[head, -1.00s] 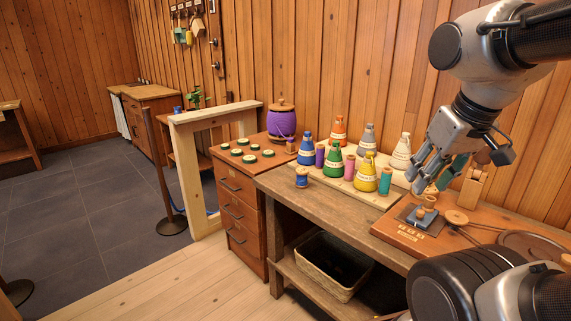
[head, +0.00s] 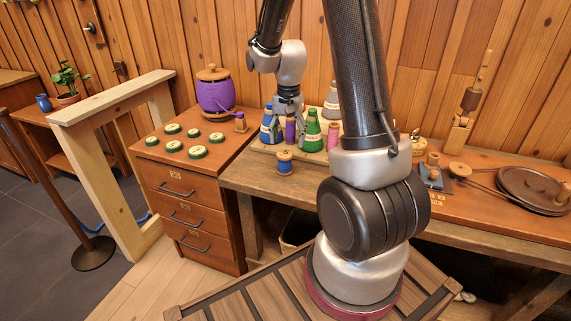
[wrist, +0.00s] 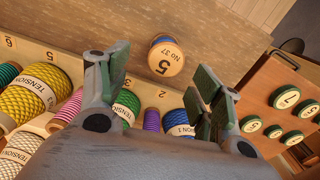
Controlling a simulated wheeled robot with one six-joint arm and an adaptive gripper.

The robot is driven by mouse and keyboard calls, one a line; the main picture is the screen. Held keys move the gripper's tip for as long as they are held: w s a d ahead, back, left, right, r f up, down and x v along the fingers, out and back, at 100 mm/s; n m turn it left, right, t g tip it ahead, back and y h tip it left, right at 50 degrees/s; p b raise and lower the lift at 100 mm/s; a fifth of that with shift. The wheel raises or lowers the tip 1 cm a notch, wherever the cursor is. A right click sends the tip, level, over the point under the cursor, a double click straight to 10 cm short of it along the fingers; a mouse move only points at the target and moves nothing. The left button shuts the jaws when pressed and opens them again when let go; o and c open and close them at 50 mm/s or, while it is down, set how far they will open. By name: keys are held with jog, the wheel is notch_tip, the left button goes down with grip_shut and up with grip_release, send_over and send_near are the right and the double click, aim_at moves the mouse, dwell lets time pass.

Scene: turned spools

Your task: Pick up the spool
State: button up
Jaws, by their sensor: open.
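A small blue spool (head: 285,163) with wooden ends stands upright on the front of the wooden workbench (head: 250,183), in front of the rack of cones. My gripper (head: 288,108) hangs above the left end of the rack, above and behind the spool. In the wrist view my open gripper (wrist: 160,78) has a finger on either side, with the spool ahead of the gap between them. Nothing is held.
Blue (wrist: 178,125) and green (wrist: 126,107) cones stand close to my fingers, with a purple spool (wrist: 151,121) between them. A drawer cabinet (head: 172,192) with several green discs and a purple jar (head: 214,93) stands left. Bare bench surrounds the spool's front.

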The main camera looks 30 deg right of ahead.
aim_at(285, 153)
jog(key=f, duration=0.3)
jog(key=w+f, duration=0.1)
jog(key=f, duration=0.5)
jog(key=shift+w+a+f, duration=0.15)
jog(key=shift+f, duration=0.25)
jog(key=c, duration=1)
jog(key=shift+o, duration=0.2)
